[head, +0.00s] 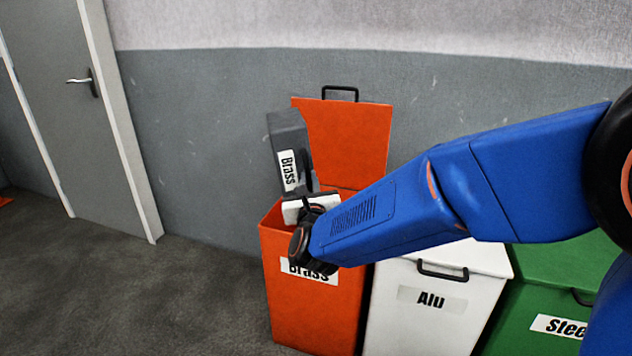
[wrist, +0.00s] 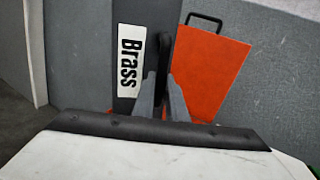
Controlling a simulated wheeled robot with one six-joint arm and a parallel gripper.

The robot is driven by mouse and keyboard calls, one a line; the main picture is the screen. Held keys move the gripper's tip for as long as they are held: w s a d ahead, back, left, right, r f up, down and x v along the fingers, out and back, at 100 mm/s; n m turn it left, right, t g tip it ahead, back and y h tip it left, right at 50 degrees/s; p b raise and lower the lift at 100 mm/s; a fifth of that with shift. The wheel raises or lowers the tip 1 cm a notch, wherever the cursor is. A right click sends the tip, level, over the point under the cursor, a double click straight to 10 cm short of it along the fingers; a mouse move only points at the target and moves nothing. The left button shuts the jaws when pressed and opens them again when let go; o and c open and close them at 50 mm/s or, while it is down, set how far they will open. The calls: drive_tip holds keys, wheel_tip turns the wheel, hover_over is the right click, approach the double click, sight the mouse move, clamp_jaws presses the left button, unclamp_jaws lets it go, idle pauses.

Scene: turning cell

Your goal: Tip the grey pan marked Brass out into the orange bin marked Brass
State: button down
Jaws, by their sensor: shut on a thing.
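The grey pan marked Brass (head: 290,150) is held up on its side over the orange bin marked Brass (head: 318,310), its label running vertically. The pan also shows in the wrist view (wrist: 130,20), close in front of my gripper. My gripper (head: 308,208) is shut on the pan above the bin's opening; its fingers show in the wrist view (wrist: 163,95). The bin's orange lid (head: 345,140) stands open against the wall. My arm partly covers the bin's front label and opening. The inside of the pan and the bin's contents are hidden.
A white bin marked Alu (head: 430,315) with its lid shut stands right of the orange bin. A green bin marked Steel (head: 560,270) is farther right, partly hidden by my arm. A grey door (head: 90,110) is at left; the floor before it is clear.

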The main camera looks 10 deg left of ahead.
sight(285, 170)
drive_tip(key=n, duration=0.1)
drive_tip(key=a+n, duration=0.1)
drive_tip(key=s+a+n, duration=0.1)
drive_tip(key=shift+a+r, duration=0.2)
drive_tip(key=shift+r, duration=0.1)
drive_tip(key=a+n, duration=0.1)
drive_tip(key=n, duration=0.1)
drive_tip(key=s+a+n+y, duration=0.1)
drive_tip(key=n, duration=0.1)
drive_tip(key=a+n, duration=0.1)
drive_tip(key=n, duration=0.2)
drive_tip(key=shift+s+y, duration=0.3)
drive_tip(key=shift+y, duration=0.1)
drive_tip(key=shift+s+a+f+n, duration=0.1)
drive_tip(key=shift+a+n, duration=0.1)
drive_tip(key=shift+n, duration=0.3)
drive_tip(key=f+n, duration=0.1)
drive_tip(key=n, duration=0.1)
drive_tip(key=f+n+y, duration=0.1)
drive_tip(key=n, duration=0.2)
drive_tip(key=f+n, duration=0.1)
drive_tip(key=n, duration=0.1)
drive_tip(key=shift+s+a+y, duration=0.1)
drive_tip(key=shift+a+y, duration=0.15)
drive_tip(key=shift+y, duration=0.05)
